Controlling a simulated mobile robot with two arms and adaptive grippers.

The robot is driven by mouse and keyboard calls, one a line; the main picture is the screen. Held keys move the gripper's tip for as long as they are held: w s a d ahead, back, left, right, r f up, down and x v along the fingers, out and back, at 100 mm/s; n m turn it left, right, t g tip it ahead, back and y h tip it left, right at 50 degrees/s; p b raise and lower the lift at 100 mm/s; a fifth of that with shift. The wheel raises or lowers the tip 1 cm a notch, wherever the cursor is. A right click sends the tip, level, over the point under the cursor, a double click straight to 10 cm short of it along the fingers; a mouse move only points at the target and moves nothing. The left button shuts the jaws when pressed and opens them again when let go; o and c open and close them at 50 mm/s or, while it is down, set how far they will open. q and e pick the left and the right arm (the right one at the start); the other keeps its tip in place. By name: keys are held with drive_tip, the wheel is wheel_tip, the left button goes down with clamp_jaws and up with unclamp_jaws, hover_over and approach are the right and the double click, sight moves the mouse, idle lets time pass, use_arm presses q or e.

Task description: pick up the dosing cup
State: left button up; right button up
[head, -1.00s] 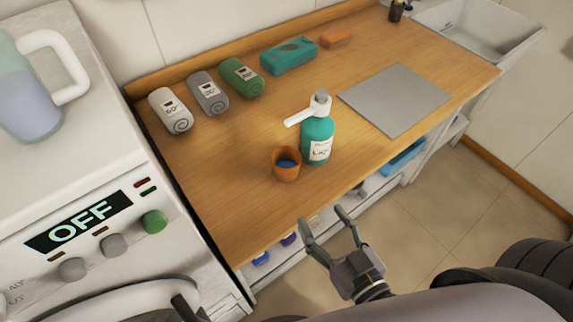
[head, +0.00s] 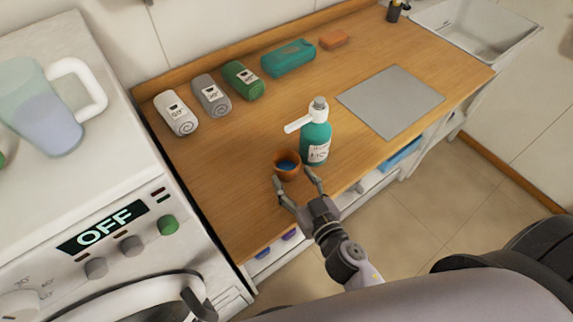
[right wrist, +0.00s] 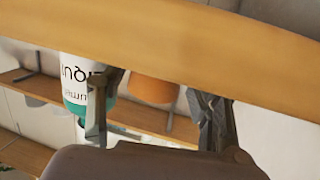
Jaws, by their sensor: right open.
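The dosing cup (head: 287,169) is a small orange cup with blue inside, upright near the wooden counter's front edge. In the right wrist view the cup (right wrist: 152,89) shows beyond and between the fingers. My right gripper (head: 296,180) is open, its fingertips close to the cup's near side; I cannot tell whether they touch it. Its spread fingers (right wrist: 152,100) also show in the right wrist view. A teal pump bottle (head: 315,143) with a white spout stands just right of the cup; it also shows in the wrist view (right wrist: 75,85). My left gripper is not in view.
The wooden counter (head: 222,190) is bare left of the cup. Rolled towels (head: 212,95), a teal pack (head: 288,58), an orange bar (head: 334,39) and a grey mat (head: 390,101) lie farther back. A white washer (head: 60,185) stands at the left.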

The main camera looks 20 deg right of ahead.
sight(292, 177)
drive_tip(key=x, duration=0.3)
drive_tip(key=shift+w+p, duration=0.3)
drive_tip(key=shift+s, duration=0.1)
drive_tip(key=shift+c, duration=0.5)
drive_tip(key=c, duration=0.8)
drive_tip(key=shift+c, duration=0.2)
drive_tip(key=shift+r, duration=0.1)
